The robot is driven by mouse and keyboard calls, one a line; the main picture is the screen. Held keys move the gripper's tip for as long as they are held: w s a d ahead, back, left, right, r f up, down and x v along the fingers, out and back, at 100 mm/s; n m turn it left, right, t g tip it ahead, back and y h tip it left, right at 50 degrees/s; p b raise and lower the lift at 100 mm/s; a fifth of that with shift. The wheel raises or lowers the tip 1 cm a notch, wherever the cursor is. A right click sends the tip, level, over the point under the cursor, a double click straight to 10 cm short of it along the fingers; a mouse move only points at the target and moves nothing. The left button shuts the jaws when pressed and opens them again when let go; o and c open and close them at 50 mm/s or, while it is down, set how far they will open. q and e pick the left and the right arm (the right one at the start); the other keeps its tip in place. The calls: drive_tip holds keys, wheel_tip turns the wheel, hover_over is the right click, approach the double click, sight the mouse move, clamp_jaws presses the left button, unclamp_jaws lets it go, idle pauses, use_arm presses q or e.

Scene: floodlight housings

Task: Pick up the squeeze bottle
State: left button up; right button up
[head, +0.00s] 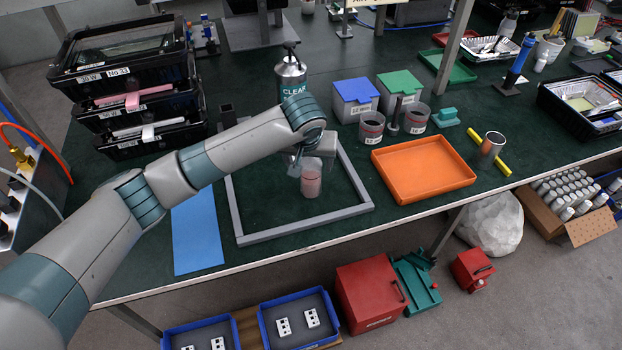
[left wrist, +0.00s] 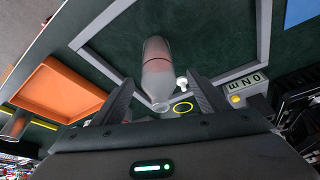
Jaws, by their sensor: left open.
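The squeeze bottle (head: 311,181), translucent with a pinkish body, stands on the green table inside a grey square frame (head: 240,205). My left gripper (head: 314,152) is right over it and hides its upper part in the head view. In the left wrist view the bottle (left wrist: 156,68) shows between the two spread fingers of my left gripper (left wrist: 160,84). The gripper is open, and I cannot tell whether a finger touches the bottle. My right gripper is not in view.
A grey bottle marked CLEAR (head: 291,78) stands behind my left wrist. An orange tray (head: 424,170) lies right of the frame, with clear jars holding reddish contents (head: 371,128) behind it. A blue sheet (head: 197,232) lies left. Black stacked bins (head: 130,85) stand at the back left.

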use_arm(q)
drive_tip(key=shift+f, duration=0.15)
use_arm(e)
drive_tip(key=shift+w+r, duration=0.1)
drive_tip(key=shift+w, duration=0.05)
use_arm(q)
drive_tip(key=shift+w+f+p, duration=0.15)
drive_tip(key=shift+f+p, duration=0.1)
drive_tip(key=shift+p, duration=0.05)
drive_tip(key=p+x, duration=0.1)
drive_tip(key=x, duration=0.2)
drive_tip(key=shift+d, duration=0.15)
drive_tip(key=shift+w+f, duration=0.15)
drive_tip(key=shift+f, duration=0.5)
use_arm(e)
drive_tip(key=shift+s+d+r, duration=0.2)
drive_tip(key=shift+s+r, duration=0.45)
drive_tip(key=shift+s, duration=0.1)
use_arm(q)
drive_tip(key=shift+c, duration=0.6)
drive_tip(key=c, duration=1.3)
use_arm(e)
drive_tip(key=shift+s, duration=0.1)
use_arm(q)
drive_tip(key=shift+c, duration=0.2)
